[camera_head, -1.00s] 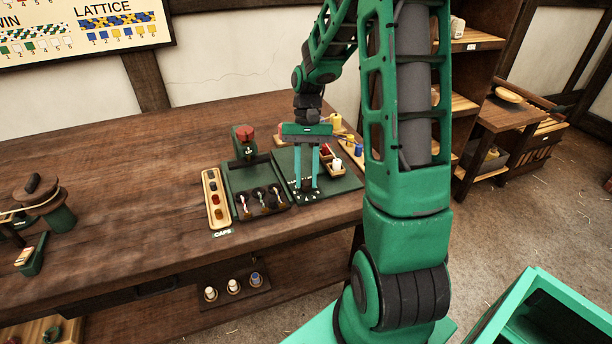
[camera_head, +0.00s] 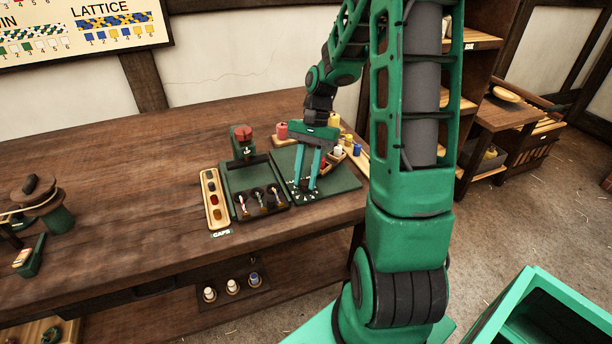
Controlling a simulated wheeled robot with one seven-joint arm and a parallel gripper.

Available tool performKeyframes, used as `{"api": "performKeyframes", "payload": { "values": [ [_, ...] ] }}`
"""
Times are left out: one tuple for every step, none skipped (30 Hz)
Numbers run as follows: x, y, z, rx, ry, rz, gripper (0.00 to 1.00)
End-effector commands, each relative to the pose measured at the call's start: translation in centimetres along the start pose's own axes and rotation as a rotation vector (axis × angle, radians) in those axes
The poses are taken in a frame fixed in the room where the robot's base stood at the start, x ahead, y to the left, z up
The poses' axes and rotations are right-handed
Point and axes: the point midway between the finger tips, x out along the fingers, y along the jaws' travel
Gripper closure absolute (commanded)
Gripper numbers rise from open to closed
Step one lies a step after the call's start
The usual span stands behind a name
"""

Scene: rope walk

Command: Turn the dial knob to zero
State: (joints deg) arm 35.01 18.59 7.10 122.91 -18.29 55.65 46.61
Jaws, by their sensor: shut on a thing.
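My gripper (camera_head: 305,188) points down over the front of a dark green board (camera_head: 340,180) on the workbench. Its two teal fingers are shut on the dial knob, which is small and mostly hidden between the fingertips. White marks of the dial show on the board around the fingertips. I cannot read the dial's setting from here.
Left of the board stand a dark tray with several hooked pieces (camera_head: 262,200), a red-topped press (camera_head: 243,140) and a wooden tray of caps (camera_head: 214,208). Several coloured spools (camera_head: 335,121) stand behind my gripper. The bench's (camera_head: 130,180) middle left is clear.

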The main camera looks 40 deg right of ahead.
Motion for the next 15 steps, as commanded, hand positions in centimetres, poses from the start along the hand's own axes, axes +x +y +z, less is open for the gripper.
{"api": "performKeyframes", "payload": {
  "values": [
    [-0.01, 0.13, -0.12, 0.005, 0.001, 0.001, 0.98],
    [-0.01, 0.13, -0.13, 0.005, 0.001, 0.001, 0.98],
    [-0.01, 0.14, -0.13, 0.005, 0.001, 0.001, 0.98],
    [-0.01, 0.15, -0.13, 0.005, 0.001, 0.001, 0.98],
    [-0.01, 0.15, -0.13, 0.005, 0.001, 0.001, 0.98],
    [-0.01, 0.16, -0.13, 0.005, 0.001, 0.001, 0.98],
    [0.0, 0.16, -0.13, 0.005, 0.001, 0.001, 0.68],
    [0.0, 0.15, -0.12, 0.005, 0.001, 0.001, 0.61],
    [0.0, 0.14, -0.11, 0.004, 0.001, 0.001, 0.57],
    [0.0, 0.14, -0.1, 0.004, 0.001, 0.001, 0.57],
    [0.01, 0.13, -0.09, 0.004, 0.0, 0.001, 0.57],
    [0.01, 0.12, -0.08, 0.003, 0.0, 0.001, 0.57],
    [0.01, 0.11, -0.07, 0.003, 0.0, 0.002, 0.57],
    [0.01, 0.11, -0.06, 0.003, 0.0, 0.002, 0.57],
    [0.01, 0.1, -0.05, 0.002, 0.0, 0.002, 0.57]
  ]
}}
